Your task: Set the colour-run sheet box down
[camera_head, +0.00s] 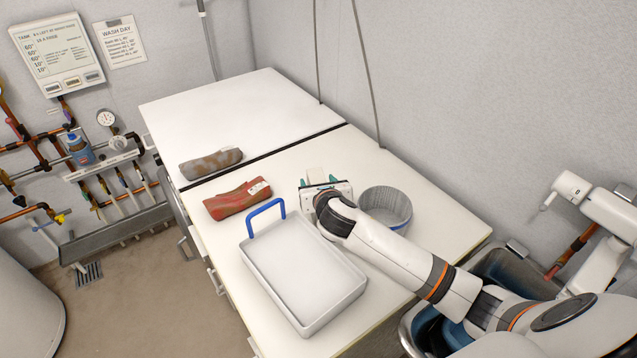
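My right gripper (319,181) is over the white worktop, left of a grey round basket. A small cream box, which I take to be the colour-run sheet box (315,174), shows between its two teal fingertips. The fingers appear to be against the box's sides. The gripper body hides the near part of the box, and I cannot tell whether its underside touches the worktop. My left gripper is not in view.
A white tray with a blue handle (300,275) lies just in front. A red rolled cloth (236,199) and a brown rolled cloth (210,163) lie to the left. The grey basket (386,207) stands close right.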

